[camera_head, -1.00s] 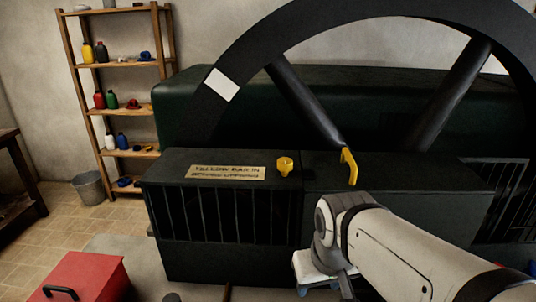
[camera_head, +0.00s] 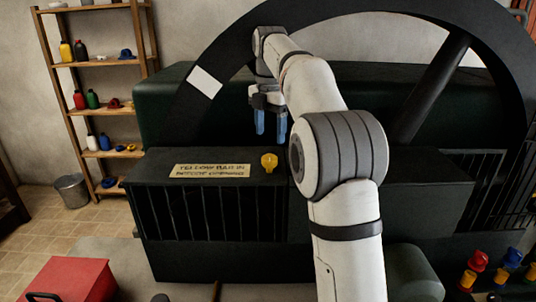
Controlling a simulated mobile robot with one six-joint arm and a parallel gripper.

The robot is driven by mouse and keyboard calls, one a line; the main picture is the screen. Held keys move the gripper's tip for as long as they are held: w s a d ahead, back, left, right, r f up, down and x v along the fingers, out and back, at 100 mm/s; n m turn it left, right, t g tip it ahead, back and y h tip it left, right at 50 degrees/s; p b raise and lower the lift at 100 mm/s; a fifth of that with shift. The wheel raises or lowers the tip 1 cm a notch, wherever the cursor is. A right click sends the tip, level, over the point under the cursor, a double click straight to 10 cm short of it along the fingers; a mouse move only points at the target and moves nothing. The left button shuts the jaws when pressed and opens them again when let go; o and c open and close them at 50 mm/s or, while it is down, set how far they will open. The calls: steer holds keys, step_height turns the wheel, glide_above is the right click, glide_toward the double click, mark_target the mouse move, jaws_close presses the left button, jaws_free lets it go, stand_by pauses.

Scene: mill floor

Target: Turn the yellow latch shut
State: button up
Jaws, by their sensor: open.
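A yellow knob-like piece (camera_head: 269,162) stands on top of the dark guard box, just right of the lettered plate; it looks like the latch, but how it is turned is too small to tell. My gripper (camera_head: 271,130) hangs above it with blue fingers pointing down. The fingers are open and empty, with a gap between their tips and the yellow piece. A second yellow part, a curved lever seen earlier at the foot of a wheel spoke, is hidden behind my arm now.
The guard box (camera_head: 210,218) has a barred front and a lettered plate (camera_head: 210,170). The big dark wheel (camera_head: 215,62) rises close behind my gripper. A red toolbox (camera_head: 70,280) is at lower left, a shelf (camera_head: 143,60) at left, and coloured bottles (camera_head: 478,260) at lower right.

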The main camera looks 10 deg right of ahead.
mark_target(269, 157)
steer(key=shift+w+f+n, duration=0.15)
steer(key=shift+w+n, duration=0.05)
steer(key=shift+n, duration=0.1)
steer(key=shift+f, duration=0.35)
step_height(269, 157, down, 7)
steer(key=shift+r+b, duration=0.15)
steer(key=shift+b, duration=0.4)
steer(key=shift+c, duration=0.3)
steer(key=c, duration=0.9)
